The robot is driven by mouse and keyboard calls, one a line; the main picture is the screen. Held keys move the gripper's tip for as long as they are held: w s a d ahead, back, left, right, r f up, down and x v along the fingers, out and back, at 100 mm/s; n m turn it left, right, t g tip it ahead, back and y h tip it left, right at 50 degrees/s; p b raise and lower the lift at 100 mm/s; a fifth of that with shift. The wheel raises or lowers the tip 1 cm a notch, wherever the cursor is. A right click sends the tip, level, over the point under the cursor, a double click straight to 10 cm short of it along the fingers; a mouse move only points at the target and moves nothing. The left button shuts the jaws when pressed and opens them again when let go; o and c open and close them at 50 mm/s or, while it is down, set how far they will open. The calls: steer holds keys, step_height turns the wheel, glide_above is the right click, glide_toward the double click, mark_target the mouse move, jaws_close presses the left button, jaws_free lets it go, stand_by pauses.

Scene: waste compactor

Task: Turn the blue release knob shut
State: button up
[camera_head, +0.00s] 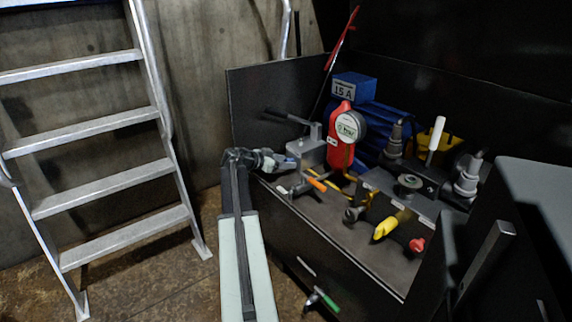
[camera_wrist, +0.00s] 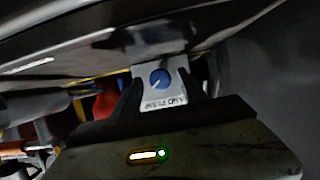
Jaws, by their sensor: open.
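The blue release knob (camera_wrist: 159,78) is a small round knob with a pale pointer line. It sits on the light grey face of the hand pump block (camera_wrist: 172,97), which bears partly hidden lettering. In the head view the hand pump (camera_head: 306,150) stands at the left end of the compactor housing, and the knob cannot be made out there. My gripper (camera_head: 278,162) is at the near left side of the pump. In the wrist view my gripper (camera_wrist: 167,82) is open, with one dark finger to each side of the knob; I cannot tell whether they touch anything.
A red pressure gauge unit (camera_head: 343,138) and a blue motor (camera_head: 388,125) stand behind the pump. An orange-handled lever (camera_head: 316,184) and a yellow handle (camera_head: 386,228) are to the right. The housing's front wall (camera_head: 340,247) is close below. A ladder (camera_head: 105,120) stands at the left.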

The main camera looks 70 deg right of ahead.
jaws_close()
steer(key=shift+s+d, duration=0.2)
steer(key=shift+w+a, duration=0.15)
steer(key=shift+w, duration=0.05)
steer(key=shift+w+f+n+g+y, duration=0.1)
steer(key=shift+w+n+g+y, duration=0.05)
steer(key=shift+n+g+y, duration=0.2)
steer(key=n+g+b, duration=0.1)
steer(key=n, duration=0.1)
steer(key=shift+w+f+n+g+y, duration=0.1)
steer(key=shift+n+g+y, duration=0.25)
steer(key=shift+n+g+b, duration=0.4)
steer(key=shift+n+b, duration=0.1)
steer(key=shift+n, duration=0.2)
jaws_free()
